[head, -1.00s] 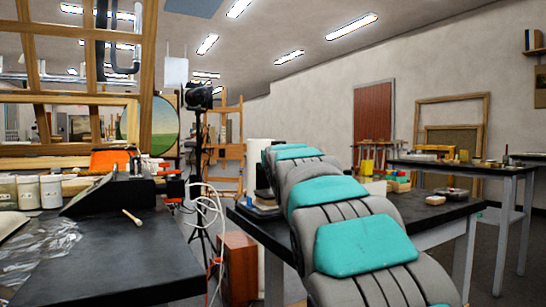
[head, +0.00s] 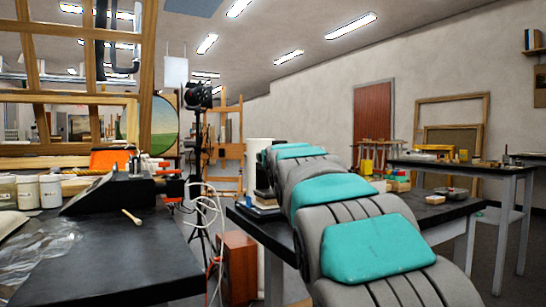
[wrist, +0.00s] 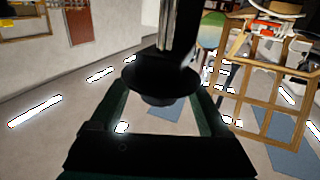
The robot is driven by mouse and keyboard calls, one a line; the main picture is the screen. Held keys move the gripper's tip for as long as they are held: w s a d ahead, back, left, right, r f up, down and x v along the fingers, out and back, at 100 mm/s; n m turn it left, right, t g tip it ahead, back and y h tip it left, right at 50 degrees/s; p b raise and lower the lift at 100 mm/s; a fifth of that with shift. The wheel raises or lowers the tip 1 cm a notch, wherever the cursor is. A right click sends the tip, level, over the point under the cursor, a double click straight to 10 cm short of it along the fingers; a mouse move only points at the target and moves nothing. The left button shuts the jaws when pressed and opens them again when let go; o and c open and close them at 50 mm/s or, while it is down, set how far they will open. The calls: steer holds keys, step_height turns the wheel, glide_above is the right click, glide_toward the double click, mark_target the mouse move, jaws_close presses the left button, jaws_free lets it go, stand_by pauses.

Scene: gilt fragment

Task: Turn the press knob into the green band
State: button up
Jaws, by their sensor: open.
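My gripper (wrist: 157,92) shows in the wrist view as two dark green fingers spread apart. A black round disc (wrist: 158,76) with a short stub appears between their tips, below a dark upright in the upside-down picture. I cannot tell whether this is the press knob, or whether the fingers touch it. I make out no green band in either view. In the head view my grey and teal arm reaches away to the middle, and its gripper cannot be made out there.
A black table (head: 130,262) at left carries a black sloped box (head: 105,192), white jars and clear plastic. A lamp on a tripod (head: 198,97) stands behind. A dark table (head: 445,210) lies beside my arm, with a red-brown box (head: 240,267) on the floor.

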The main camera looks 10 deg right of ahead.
steer(key=s, duration=0.5)
steer(key=shift+s+a+r, duration=0.1)
steer(key=shift+s+a, duration=0.05)
steer(key=shift+s, duration=0.3)
